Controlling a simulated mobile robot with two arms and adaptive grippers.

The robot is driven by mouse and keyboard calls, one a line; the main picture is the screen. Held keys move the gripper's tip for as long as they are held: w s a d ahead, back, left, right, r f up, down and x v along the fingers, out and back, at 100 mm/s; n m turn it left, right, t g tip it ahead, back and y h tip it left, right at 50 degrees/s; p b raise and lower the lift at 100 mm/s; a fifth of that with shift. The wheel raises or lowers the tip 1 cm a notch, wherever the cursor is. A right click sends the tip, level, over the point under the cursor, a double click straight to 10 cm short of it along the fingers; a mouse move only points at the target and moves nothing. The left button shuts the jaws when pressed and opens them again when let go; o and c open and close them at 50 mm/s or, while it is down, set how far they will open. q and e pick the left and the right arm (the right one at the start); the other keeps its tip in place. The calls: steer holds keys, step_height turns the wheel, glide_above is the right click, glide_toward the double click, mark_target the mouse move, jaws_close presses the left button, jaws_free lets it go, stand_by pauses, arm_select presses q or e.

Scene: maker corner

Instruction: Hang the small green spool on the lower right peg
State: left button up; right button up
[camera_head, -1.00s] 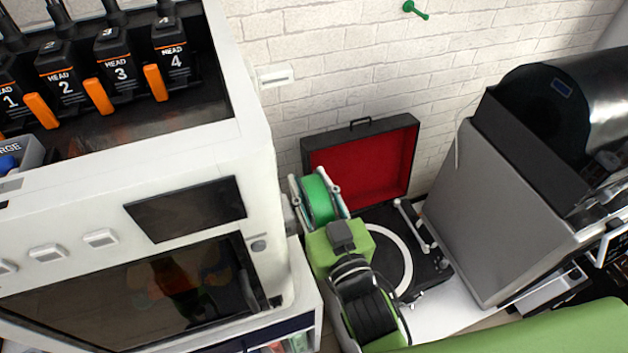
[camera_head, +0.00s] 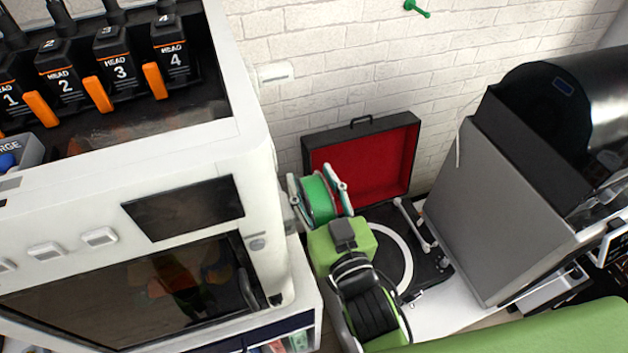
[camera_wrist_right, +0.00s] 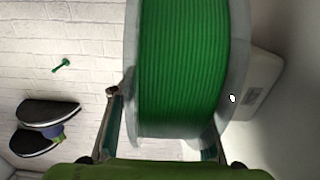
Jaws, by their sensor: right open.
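The green spool (camera_head: 318,200), with pale rims, is beside the right side of the white printer in the head view. It fills the middle of the right wrist view (camera_wrist_right: 182,65). My right gripper (camera_head: 312,177) is open, with one finger on each side of the spool. A grey piece shows between the printer and the spool, but I cannot tell whether a peg passes through the spool. A white peg-like piece (camera_head: 275,73) sticks out above, near the printer's corner. A green peg (camera_head: 416,9) is higher on the brick wall. My left gripper is out of view.
The white printer (camera_head: 190,158) stands close on the left. An open black case with red lining (camera_head: 372,160) stands behind the gripper, by a turntable-like device (camera_head: 412,255). A large grey and black machine (camera_head: 500,200) stands at the right.

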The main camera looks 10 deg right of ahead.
mark_target(328, 220)
steer(key=shift+s+a+f, duration=0.1)
steer(key=shift+a+f, duration=0.1)
steer(key=shift+f, duration=0.05)
steer(key=shift+s, duration=0.2)
steer(key=shift+s+d+r, duration=0.1)
steer(key=shift+s+d, duration=0.35)
steer(key=shift+s, duration=1.4)
steer(key=shift+s+d+r, duration=0.1)
steer(key=shift+s+d, duration=0.3)
steer(key=shift+s, duration=1.5)
steer(key=shift+s+d+r, duration=0.1)
steer(key=shift+s+d, duration=0.35)
steer(key=shift+s, duration=1.4)
steer(key=shift+f, duration=0.1)
